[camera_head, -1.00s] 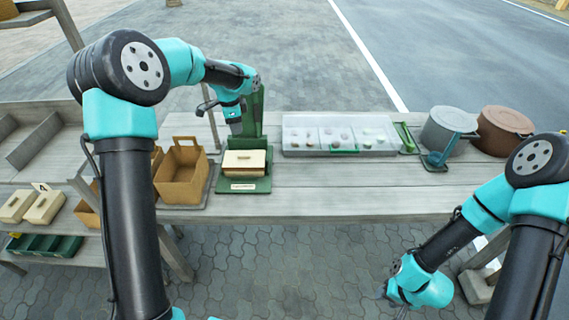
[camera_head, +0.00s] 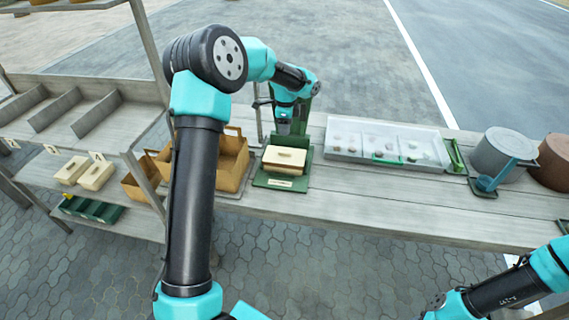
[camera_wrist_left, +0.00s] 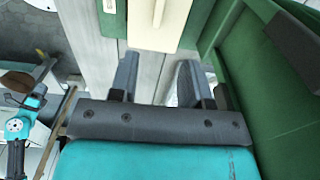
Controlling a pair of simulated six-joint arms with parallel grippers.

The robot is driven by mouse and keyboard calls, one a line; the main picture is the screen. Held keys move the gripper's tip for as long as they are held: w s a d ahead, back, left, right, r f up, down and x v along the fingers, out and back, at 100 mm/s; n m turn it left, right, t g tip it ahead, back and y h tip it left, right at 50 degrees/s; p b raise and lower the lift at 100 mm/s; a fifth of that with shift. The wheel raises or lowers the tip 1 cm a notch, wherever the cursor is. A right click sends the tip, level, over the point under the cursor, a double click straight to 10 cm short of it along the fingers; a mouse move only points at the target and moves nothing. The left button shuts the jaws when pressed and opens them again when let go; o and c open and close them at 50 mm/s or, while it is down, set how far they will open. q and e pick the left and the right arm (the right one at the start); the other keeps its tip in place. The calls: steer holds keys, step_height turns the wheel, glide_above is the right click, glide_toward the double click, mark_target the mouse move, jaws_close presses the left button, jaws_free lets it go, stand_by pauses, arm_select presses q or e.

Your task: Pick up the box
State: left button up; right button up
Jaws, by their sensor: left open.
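A cream box (camera_head: 284,160) with a raised lid handle sits on a green stand (camera_head: 262,182) with a tall back, on the grey wooden table. My left gripper (camera_head: 284,128) points down at the back of this box, close to it. In the left wrist view the fingers (camera_wrist_left: 157,78) are spread apart, with the cream box (camera_wrist_left: 150,35) just beyond their tips and nothing between them. In the head view the fingertips are hard to make out. My right arm is at the bottom right, its gripper cut off by the frame edge.
A brown carton (camera_head: 233,165) stands left of the stand. Right of it are a divided tray (camera_head: 350,153), a grey pot (camera_head: 497,155) and a brown pot (camera_head: 555,162). Two more cream boxes (camera_head: 96,175) lie on a left shelf. The table front is clear.

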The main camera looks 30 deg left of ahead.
arm_select(q)
glide_above(284, 152)
steer(key=f, duration=0.6)
steer(key=shift+w+d+f, duration=0.2)
steer(key=shift+w+f, duration=0.05)
steer(key=shift+f, duration=0.15)
steer(key=shift+f, duration=0.1)
steer(key=shift+s+a+f, duration=0.15)
steer(key=shift+f, duration=2.35)
steer(key=shift+c, duration=0.2)
jaws_close()
